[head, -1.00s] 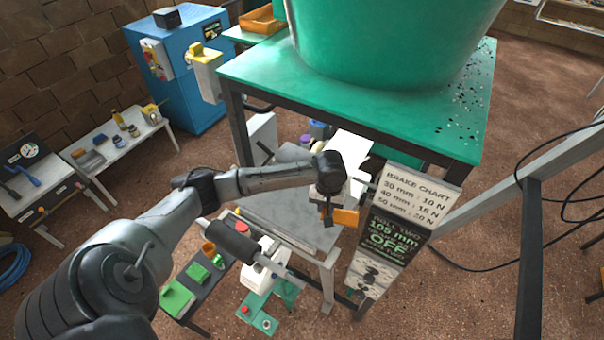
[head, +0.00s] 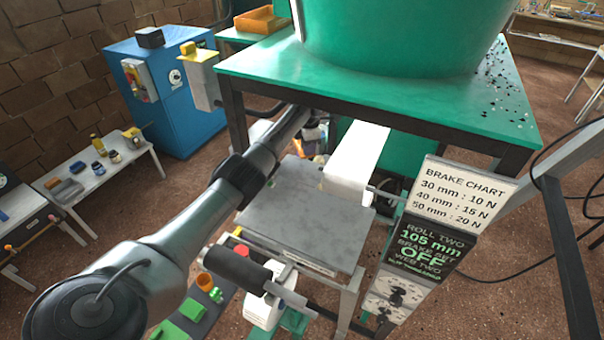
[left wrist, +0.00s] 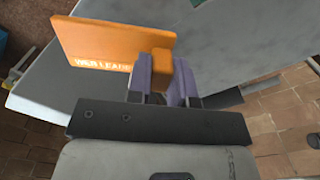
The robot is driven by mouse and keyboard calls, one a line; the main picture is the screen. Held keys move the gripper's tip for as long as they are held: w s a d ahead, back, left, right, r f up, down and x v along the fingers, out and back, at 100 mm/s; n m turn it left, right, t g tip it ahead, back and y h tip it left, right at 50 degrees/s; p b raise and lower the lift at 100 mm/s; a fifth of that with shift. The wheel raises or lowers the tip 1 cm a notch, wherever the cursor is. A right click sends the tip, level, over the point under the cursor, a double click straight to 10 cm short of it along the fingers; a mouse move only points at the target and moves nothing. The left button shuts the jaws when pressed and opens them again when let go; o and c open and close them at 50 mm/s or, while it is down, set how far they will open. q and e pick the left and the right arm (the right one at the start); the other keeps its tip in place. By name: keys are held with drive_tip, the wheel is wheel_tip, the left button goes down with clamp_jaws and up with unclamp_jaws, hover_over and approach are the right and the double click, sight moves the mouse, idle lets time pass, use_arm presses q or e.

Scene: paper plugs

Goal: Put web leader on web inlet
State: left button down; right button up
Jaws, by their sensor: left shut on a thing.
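The web leader (left wrist: 105,42) is an orange plate with partly covered lettering, seen in the left wrist view. My left gripper (left wrist: 163,75) is shut on the orange block at the plate's right end; the plate sticks out to the left. A grey surface lies behind it. In the head view my left arm reaches in under the green table, and its hand is mostly hidden there; I cannot make out the leader clearly. A white paper web (head: 356,165) hangs over the right side of the grey slab. I cannot pick out the web inlet with certainty.
The green table (head: 400,92) overhangs the hand. The grey slab (head: 300,220) has a bare top. A dark roller (head: 238,266) stands at its front, and a brake chart sign (head: 455,195) at its right. A blue cabinet (head: 165,100) is at the back left.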

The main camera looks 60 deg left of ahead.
use_arm(q)
drive_tip(key=shift+n, duration=0.3)
wheel_tip(320, 180, down, 5)
drive_tip(key=shift+s+a+f+b, duration=0.1)
drive_tip(key=shift+a+b, duration=0.05)
drive_tip(key=shift+b, duration=0.25)
drive_tip(key=shift+f+b, duration=0.65)
drive_tip(key=shift+f, duration=1.85)
drive_tip(key=shift+f, duration=0.15)
drive_tip(key=c, duration=1)
unclamp_jaws()
wheel_tip(320, 180, up, 11)
drive_tip(key=shift+f+p, duration=0.2)
drive_tip(key=shift+p, duration=0.9)
drive_tip(key=shift+r, duration=0.9)
